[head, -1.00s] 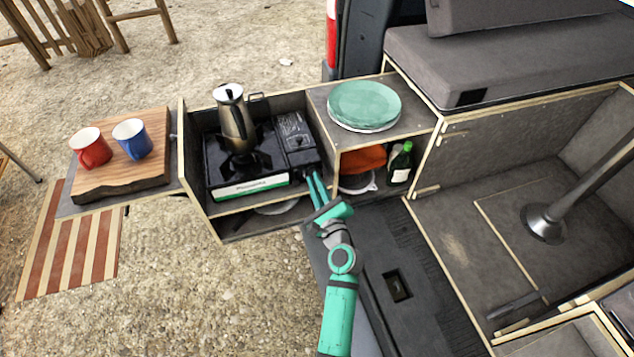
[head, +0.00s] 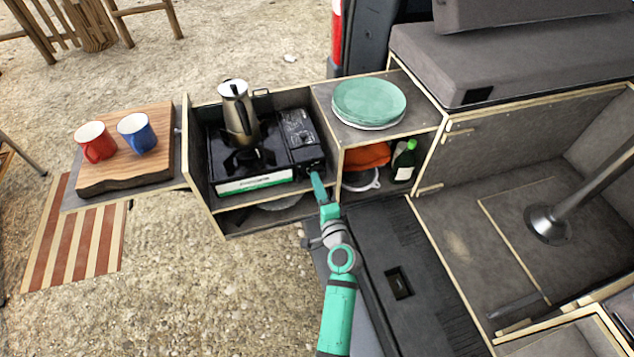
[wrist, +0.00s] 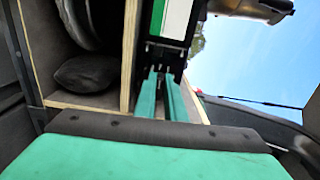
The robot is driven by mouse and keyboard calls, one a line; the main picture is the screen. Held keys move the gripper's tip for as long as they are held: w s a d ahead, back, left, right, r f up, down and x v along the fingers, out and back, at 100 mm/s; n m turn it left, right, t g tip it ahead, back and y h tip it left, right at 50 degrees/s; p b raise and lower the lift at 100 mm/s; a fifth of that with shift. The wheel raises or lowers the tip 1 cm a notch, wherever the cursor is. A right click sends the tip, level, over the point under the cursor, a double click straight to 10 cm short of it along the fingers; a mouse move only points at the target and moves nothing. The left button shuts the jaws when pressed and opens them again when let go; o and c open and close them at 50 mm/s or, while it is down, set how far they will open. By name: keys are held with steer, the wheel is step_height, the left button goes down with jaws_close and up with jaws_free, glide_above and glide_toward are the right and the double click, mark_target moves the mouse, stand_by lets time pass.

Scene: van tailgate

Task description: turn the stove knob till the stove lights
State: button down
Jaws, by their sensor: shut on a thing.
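The camping stove (head: 268,160) sits in the pull-out box, black with a white and green front strip. A metal coffee pot (head: 236,112) stands on its burner. I see no flame. My gripper (head: 314,175) is at the stove's right front, below the dark control side. In the wrist view its green fingers (wrist: 161,75) reach to the stove's front and are shut on the knob. The knob itself is hidden between the fingertips, so its angle cannot be read.
The box's wooden divider (wrist: 130,50) runs close beside the fingers. Green plates (head: 369,100) lie on the shelf at right, with a green bottle (head: 404,163) below. Red (head: 97,144) and blue (head: 137,134) mugs stand on a wooden board at left.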

steer(key=n, duration=0.3)
steer(key=f+n, duration=0.1)
steer(key=n, duration=0.1)
steer(key=shift+n, duration=0.4)
stand_by(0.4)
steer(key=c, duration=1.8)
jaws_free()
steer(key=shift+d, duration=0.1)
steer(key=v, duration=1)
steer(key=shift+s+d, duration=0.15)
steer(key=shift+s, duration=0.25)
steer(key=shift+w, duration=0.1)
